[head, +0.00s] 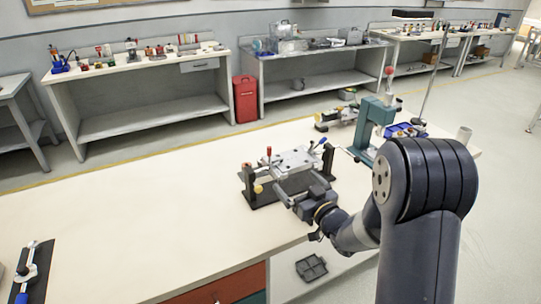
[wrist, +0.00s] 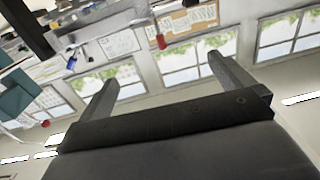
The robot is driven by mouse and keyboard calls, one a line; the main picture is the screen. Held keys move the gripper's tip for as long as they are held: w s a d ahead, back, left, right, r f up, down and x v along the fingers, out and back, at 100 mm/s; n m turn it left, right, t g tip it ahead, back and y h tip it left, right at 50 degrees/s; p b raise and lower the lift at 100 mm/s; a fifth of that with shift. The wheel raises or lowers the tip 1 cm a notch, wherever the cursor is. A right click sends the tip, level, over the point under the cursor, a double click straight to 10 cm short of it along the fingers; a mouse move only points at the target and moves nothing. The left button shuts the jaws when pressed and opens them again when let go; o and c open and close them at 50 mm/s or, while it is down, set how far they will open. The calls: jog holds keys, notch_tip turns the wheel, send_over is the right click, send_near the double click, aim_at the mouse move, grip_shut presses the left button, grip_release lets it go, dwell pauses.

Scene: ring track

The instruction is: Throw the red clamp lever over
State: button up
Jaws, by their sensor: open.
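The red clamp lever (head: 269,153) stands upright at the left end of a dark fixture (head: 262,195) on the bench. In the wrist view its red tip (wrist: 161,42) shows near the top middle, beyond and between my fingertips, with no contact visible. My gripper (wrist: 163,70) is open and empty. In the head view my gripper (head: 298,197) is low at the fixture's near side, and its fingers are hard to make out. A metal plate (head: 293,160) lies on the fixture. A blue-tipped lever (head: 322,141) is at the fixture's right end, also in the wrist view (wrist: 71,62).
A green press (head: 375,122) with a red knob stands behind right of the fixture, near a blue bin (head: 405,130). Another clamp (head: 27,272) lies at the bench's left. The bench top (head: 150,200) between is clear.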

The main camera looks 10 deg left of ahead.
jog(key=b+v, duration=0.2)
jog(key=v, duration=0.8)
jog(key=shift+b, duration=0.4)
jog(key=shift+d+r, duration=0.1)
jog(key=shift+d, duration=0.05)
